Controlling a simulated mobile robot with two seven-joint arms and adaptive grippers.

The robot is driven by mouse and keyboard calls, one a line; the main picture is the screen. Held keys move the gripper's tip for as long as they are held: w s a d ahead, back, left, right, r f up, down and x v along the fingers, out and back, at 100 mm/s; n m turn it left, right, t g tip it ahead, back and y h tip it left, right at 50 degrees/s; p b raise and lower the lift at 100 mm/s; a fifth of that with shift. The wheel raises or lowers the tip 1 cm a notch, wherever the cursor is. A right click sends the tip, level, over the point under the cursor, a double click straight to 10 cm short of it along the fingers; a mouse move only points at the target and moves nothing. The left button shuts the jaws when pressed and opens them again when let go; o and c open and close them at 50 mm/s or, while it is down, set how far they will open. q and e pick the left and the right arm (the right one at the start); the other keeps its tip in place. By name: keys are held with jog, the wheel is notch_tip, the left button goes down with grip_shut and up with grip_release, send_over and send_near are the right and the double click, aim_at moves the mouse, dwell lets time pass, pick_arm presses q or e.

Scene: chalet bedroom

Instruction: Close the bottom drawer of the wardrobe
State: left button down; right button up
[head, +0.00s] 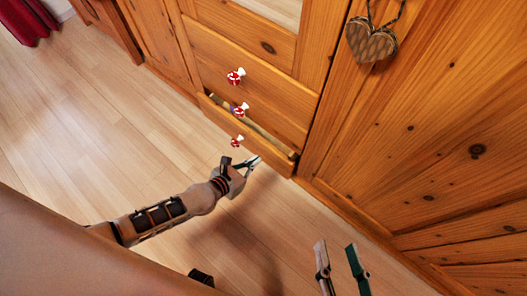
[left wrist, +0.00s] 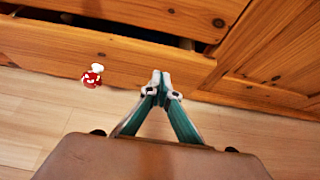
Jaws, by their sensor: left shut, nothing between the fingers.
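The wooden wardrobe's bottom drawer (head: 268,147) stands a little open, with a narrow gap above its front. Its front panel also shows across the left wrist view (left wrist: 120,58), with a dark gap along its top. A red-and-white mushroom-like knob (head: 237,141) is on the drawer front; it also shows in the left wrist view (left wrist: 92,76), left of the fingers. My left gripper (head: 255,161) is shut and empty, just in front of the drawer's right half. Its fingertips (left wrist: 160,77) point at the front; I cannot tell whether they touch. My right gripper (head: 339,260) is open and empty, lower right.
The drawer above (head: 265,97) looks shut and has a similar knob (head: 236,76). A wooden panel with a hanging heart (head: 371,42) rises at the right. The plank floor (head: 90,120) is clear at the left. A red cloth (head: 28,18) hangs at the upper left.

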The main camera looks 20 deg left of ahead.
aim_at(268, 147)
pick_arm(q)
jog(key=w, duration=0.1)
jog(key=w+d, duration=0.1)
jog(key=shift+w+f, duration=0.1)
jog(key=shift+w, duration=0.25)
jog(key=shift+w+d, duration=0.2)
jog(key=shift+w, duration=0.5)
pick_arm(e)
jog(key=shift+a, duration=0.2)
pick_arm(q)
jog(key=shift+w+d, duration=0.25)
jog(key=shift+w, duration=0.4)
jog(key=shift+w+d, duration=0.25)
jog(key=shift+w, duration=0.4)
pick_arm(e)
jog(key=shift+s, duration=0.1)
pick_arm(q)
jog(key=shift+s, duration=0.1)
